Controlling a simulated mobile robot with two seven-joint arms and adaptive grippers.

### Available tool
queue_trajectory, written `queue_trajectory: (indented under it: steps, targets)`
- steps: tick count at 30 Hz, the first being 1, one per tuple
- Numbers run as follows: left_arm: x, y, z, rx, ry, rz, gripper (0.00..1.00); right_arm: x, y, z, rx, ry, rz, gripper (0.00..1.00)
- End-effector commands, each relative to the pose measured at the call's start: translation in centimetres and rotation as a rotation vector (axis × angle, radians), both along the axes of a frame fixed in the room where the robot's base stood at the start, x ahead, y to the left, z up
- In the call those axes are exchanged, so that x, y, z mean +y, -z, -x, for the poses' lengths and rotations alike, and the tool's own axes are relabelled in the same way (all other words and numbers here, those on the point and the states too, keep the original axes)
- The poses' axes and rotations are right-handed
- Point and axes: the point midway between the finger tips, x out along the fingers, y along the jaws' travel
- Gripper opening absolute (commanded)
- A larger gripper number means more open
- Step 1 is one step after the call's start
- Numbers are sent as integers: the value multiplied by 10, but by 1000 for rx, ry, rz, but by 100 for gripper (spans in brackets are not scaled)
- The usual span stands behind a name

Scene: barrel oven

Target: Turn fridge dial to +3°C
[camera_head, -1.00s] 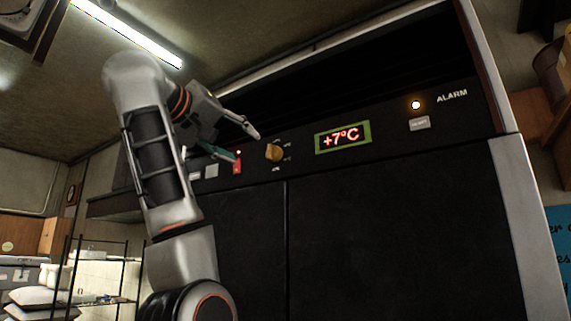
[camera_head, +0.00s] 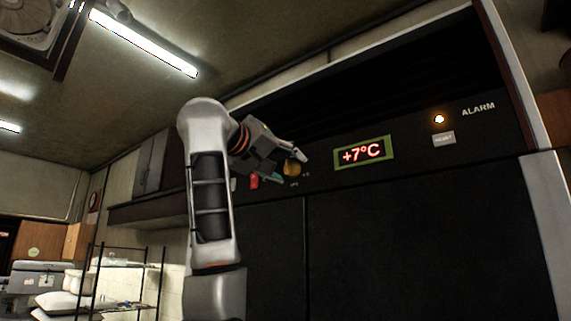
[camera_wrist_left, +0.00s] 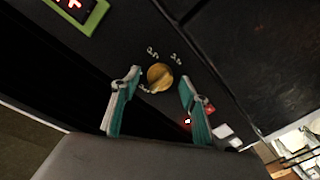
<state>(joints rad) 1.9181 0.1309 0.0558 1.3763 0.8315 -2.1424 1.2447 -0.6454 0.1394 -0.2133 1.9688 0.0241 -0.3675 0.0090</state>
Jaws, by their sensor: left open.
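The fridge dial (camera_head: 292,170) is a round golden-brown knob on the black fridge panel. The display (camera_head: 363,152) to its right reads +7°C in red inside a green frame. My left gripper (camera_head: 291,165) is open at the dial, and its fingers partly cover the knob in the head view. In the left wrist view the dial (camera_wrist_left: 160,77) shows beyond and between the two spread fingertips (camera_wrist_left: 160,80), with pale marks around it. I cannot tell whether the fingers touch it. My right gripper is not in view.
A red switch (camera_head: 254,181) sits left of the dial. A lit orange alarm lamp (camera_head: 439,119) and a pale button (camera_head: 443,139) are at the panel's right. A wire shelf (camera_head: 122,280) and white sacks (camera_head: 62,303) stand at the lower left.

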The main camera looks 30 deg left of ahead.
Motion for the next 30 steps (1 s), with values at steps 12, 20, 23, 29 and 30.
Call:
queue_trajectory:
  steps: [12,20,23,29,30]
  targets:
    - [0,0,0,0,0,0,6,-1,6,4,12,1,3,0]
    - [0,1,0,-2,-1,-38,6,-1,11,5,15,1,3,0]
    - [0,2,0,-7,-1,-82,6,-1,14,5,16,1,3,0]
    - [0,3,0,-18,-1,-224,6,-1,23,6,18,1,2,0]
    - [0,3,0,-21,-1,-259,6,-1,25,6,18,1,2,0]
